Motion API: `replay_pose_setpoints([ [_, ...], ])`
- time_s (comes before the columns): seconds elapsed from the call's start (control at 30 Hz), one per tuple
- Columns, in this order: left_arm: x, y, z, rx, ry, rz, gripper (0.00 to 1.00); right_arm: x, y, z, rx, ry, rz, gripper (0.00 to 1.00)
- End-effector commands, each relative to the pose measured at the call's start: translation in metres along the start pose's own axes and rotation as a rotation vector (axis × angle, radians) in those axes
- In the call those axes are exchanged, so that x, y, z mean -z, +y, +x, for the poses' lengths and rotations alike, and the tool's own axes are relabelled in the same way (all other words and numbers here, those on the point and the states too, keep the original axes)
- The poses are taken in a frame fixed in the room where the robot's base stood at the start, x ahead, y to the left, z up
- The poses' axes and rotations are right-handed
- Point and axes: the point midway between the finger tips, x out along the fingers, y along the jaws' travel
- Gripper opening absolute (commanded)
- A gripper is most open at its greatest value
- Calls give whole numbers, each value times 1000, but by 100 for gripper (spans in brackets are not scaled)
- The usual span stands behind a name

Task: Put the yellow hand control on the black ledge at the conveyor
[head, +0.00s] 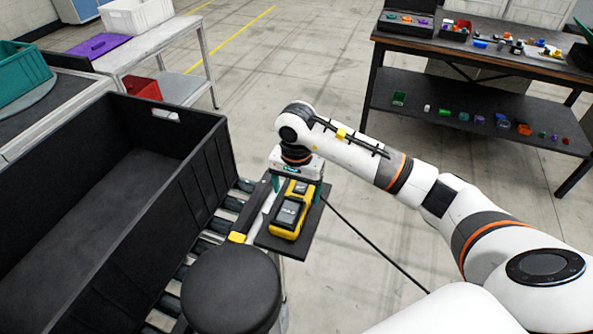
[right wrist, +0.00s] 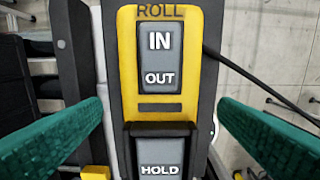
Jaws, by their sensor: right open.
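The yellow hand control (head: 292,211) lies on the black ledge (head: 297,243) beside the conveyor (head: 212,226). In the right wrist view the hand control (right wrist: 127,60) fills the middle, its buttons marked IN, OUT and HOLD facing up. My right gripper (head: 295,187) is over the far end of the hand control. Its green fingers stand apart, one on each side of the control in the right wrist view (right wrist: 160,125), with gaps between them and it. My left gripper is not seen.
A large black crate (head: 190,185) stands on the conveyor to the left. A round black stool-like top (head: 231,290) is close in front of the ledge. A dark cable (head: 375,245) runs from the ledge to the lower right. A workbench (head: 470,60) with small parts stands at the back right.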

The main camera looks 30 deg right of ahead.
Motion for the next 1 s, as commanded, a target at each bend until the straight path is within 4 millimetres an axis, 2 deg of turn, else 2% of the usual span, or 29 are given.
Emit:
replay_pose_setpoints([
  [0.03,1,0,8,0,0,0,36,-1,1,-8,-5,-6,-3,83],
  [0.2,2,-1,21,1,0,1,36,-1,1,-46,-5,-7,-2,83],
  [0.43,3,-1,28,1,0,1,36,-1,0,-91,-2,-6,-1,83],
  [0.6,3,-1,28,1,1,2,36,0,0,-103,0,-2,-2,83],
  [1.0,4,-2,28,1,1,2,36,0,0,-105,0,0,-1,83],
])
